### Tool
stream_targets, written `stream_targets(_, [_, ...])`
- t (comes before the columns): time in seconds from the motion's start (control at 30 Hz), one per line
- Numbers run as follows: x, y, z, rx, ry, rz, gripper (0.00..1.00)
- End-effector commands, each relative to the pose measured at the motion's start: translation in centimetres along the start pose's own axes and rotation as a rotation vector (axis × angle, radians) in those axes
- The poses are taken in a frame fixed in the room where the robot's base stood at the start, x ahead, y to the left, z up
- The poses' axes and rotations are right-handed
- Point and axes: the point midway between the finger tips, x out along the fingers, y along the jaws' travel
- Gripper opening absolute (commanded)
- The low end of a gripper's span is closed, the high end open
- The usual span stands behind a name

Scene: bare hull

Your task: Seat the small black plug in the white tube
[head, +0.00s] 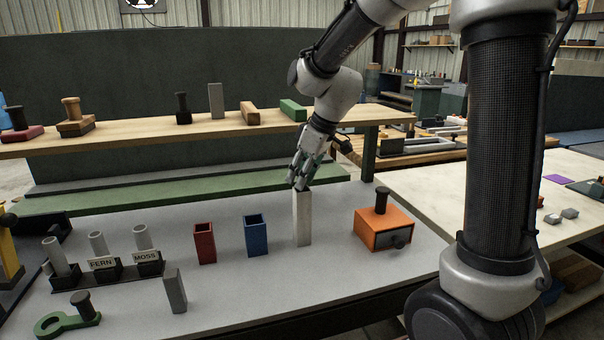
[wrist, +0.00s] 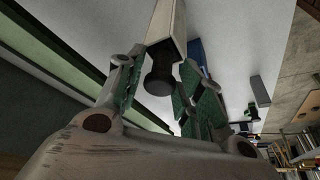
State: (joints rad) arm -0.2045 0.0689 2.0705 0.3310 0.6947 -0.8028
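The white tube (head: 303,222) stands upright on the grey table, directly below my gripper (head: 302,180). In the wrist view the end of the tube (wrist: 166,22) shows at the top. The small black plug (wrist: 159,80) is at the tube's mouth, in line with it, its wide head sticking out and its narrower neck meeting the opening. How deep it goes is hidden. The fingers of my gripper are apart on either side of the plug, with a visible gap at the left finger. In the head view the fingers hide the plug.
A red tube (head: 204,245) and a blue tube (head: 256,237) stand left of the white one. An orange box (head: 383,230) with a black knob stands right. A rack (head: 110,275) of grey tubes and a grey block (head: 175,291) are further left. A wooden shelf (head: 345,118) runs behind.

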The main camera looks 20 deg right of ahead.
Motion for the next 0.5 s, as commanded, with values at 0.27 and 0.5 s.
stream_targets(0.27, [0.0, 0.0, 0.0, 0.000, 0.000, 0.000, 0.43])
stream_targets(0.5, [-2.6, 0.1, -0.2, -0.001, 0.004, 0.003, 0.43])
